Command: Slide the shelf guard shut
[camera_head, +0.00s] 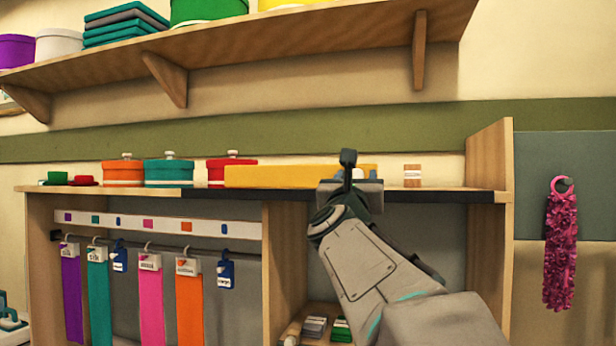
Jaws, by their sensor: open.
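A long, low yellow panel (275,176), which looks like the shelf guard, stands along the top of the wooden cabinet. It covers the middle of that shelf, and the red lidded box (230,165) is partly behind its left end. My gripper (348,158) is in front of the panel near its right end, seen nearly edge-on. It is open with nothing visible in it. I cannot tell whether it touches the panel. My gripper and wrist hide part of the panel's right portion.
Teal (168,173) and orange (123,173) lidded boxes stand left of the panel. A small tan block (412,175) stands to its right, before the wooden side board (488,160). A loaded upper shelf (300,58) overhangs. Coloured strips (150,300) hang below.

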